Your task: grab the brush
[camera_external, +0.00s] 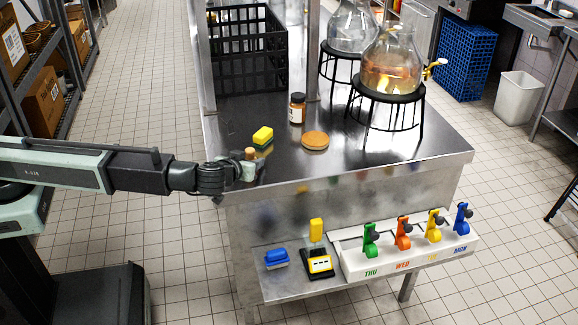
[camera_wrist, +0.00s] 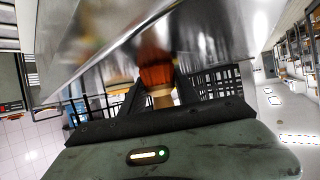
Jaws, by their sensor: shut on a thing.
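The brush shows in the wrist view with reddish-brown bristles (camera_wrist: 157,76) and a tan collar between two dark fingers. My gripper (camera_wrist: 160,97) is shut on it, with a finger on each side of the collar. In the external view my gripper (camera_external: 243,171) is at the left edge of the steel table (camera_external: 385,157). A small tan end of the brush (camera_external: 250,153) shows above the gripper there; the rest is hidden by the gripper. I cannot tell whether the brush touches the table.
A yellow-green sponge (camera_external: 263,136) lies just behind the gripper. A brown jar (camera_external: 297,108), an orange-brown disc (camera_external: 315,140) and a black crate (camera_external: 249,52) are farther back. Glass flasks (camera_external: 391,62) stand on black stands at right. A lower shelf holds a blue block (camera_external: 277,258) and coloured clips.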

